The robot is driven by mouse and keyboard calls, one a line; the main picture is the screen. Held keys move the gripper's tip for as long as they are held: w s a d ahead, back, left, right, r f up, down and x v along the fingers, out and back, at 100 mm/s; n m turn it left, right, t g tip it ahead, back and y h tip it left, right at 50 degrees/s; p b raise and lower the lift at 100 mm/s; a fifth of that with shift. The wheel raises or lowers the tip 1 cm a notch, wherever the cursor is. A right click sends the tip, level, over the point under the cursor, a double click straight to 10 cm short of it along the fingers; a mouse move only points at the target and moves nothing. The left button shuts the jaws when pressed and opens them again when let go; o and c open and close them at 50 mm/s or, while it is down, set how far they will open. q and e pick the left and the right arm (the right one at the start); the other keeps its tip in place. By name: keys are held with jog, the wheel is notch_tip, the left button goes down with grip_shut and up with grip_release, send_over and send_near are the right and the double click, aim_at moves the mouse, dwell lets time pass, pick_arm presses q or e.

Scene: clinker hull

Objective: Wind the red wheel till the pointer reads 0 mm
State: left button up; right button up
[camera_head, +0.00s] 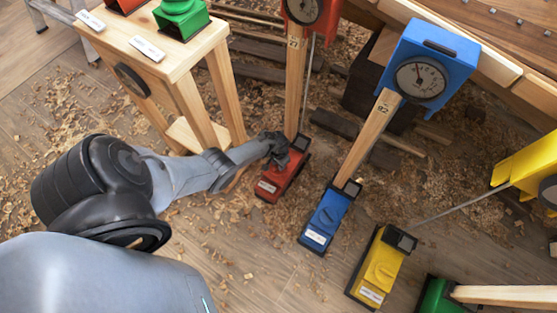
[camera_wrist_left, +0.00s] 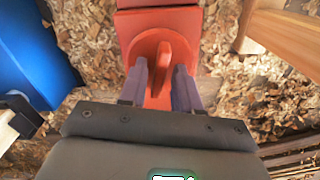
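The red wheel (camera_wrist_left: 164,50) is a round disc with a raised fin-shaped grip, on a red base unit (camera_head: 281,181) on the floor. My left gripper (camera_head: 284,146) is at that unit, and in the head view it hides the wheel. In the left wrist view the two fingers (camera_wrist_left: 160,75) straddle the fin, with a visible gap between them; firm contact does not show. The red gauge (camera_head: 303,10) sits atop a wooden post at the top edge, partly cut off; its pointer reading is too small to tell. My right gripper is not in view.
A blue unit (camera_head: 325,216) with post and blue gauge (camera_head: 424,78) stands to the right, then a yellow unit (camera_head: 379,266) and a green one (camera_head: 438,296). A wooden stool (camera_head: 172,60) is left of my gripper. Wood shavings cover the floor.

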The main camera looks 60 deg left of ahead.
pick_arm(q)
jog(key=shift+o, duration=0.2)
jog(key=shift+r, duration=0.1)
jog(key=shift+r+p, duration=0.55)
jog(key=shift+p, duration=0.05)
notch_tip(320, 180, up, 10)
jog(key=p, duration=0.8)
jog(key=shift+f, duration=0.2)
